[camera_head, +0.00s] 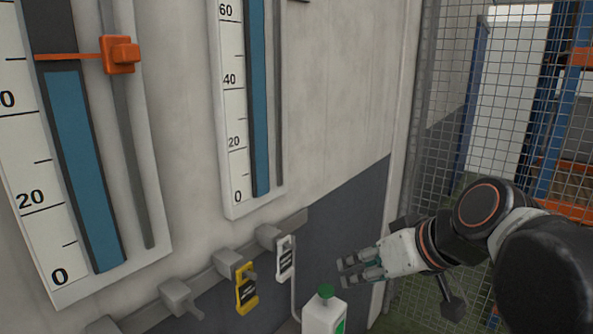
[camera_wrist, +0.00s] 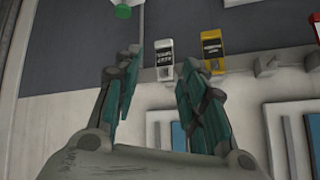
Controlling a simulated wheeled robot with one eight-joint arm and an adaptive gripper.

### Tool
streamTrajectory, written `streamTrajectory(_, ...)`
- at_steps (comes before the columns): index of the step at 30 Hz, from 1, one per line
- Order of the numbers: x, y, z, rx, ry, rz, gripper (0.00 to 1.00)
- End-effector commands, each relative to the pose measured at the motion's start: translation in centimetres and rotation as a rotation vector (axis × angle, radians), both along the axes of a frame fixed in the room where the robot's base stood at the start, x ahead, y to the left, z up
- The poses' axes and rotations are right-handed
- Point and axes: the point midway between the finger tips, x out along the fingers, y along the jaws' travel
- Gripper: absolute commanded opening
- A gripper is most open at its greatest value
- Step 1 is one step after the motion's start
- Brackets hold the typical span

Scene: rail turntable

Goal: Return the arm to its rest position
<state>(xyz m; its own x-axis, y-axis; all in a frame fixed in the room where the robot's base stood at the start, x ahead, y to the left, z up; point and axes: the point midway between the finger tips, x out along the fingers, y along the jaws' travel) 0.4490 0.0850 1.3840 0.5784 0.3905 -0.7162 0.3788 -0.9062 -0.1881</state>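My gripper (camera_head: 344,272) is on the right side of the head view, at the end of my arm, with its fingers pointing left toward the wall. In the wrist view my gripper (camera_wrist: 160,57) has its two teal-padded fingers apart, with nothing held between them. A white tag (camera_head: 285,258) and a yellow tag (camera_head: 246,289) hang on a wall rail to the left of the fingers. In the wrist view the white tag (camera_wrist: 163,60) appears between the fingertips, beyond them, and the yellow tag (camera_wrist: 210,45) appears just to the right.
A white bottle (camera_head: 322,318) with a green cap stands below the gripper. Tall gauges (camera_head: 232,120) with blue columns line the wall; one has an orange slider (camera_head: 120,54). Several grey valve-like fittings sit along the rail (camera_head: 203,278). A wire mesh fence (camera_head: 470,130) stands behind my arm.

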Motion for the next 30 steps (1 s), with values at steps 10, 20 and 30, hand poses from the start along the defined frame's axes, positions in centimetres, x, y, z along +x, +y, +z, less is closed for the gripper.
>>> streamTrajectory(10,-6.0,-5.6,-18.6,-0.149,0.089,-0.254,0.38)
streamTrajectory(20,-8.2,-8.4,-24.7,-0.213,0.094,-0.379,0.38)
streamTrajectory(30,-8.3,-8.5,-24.6,-0.213,0.093,-0.383,0.38)
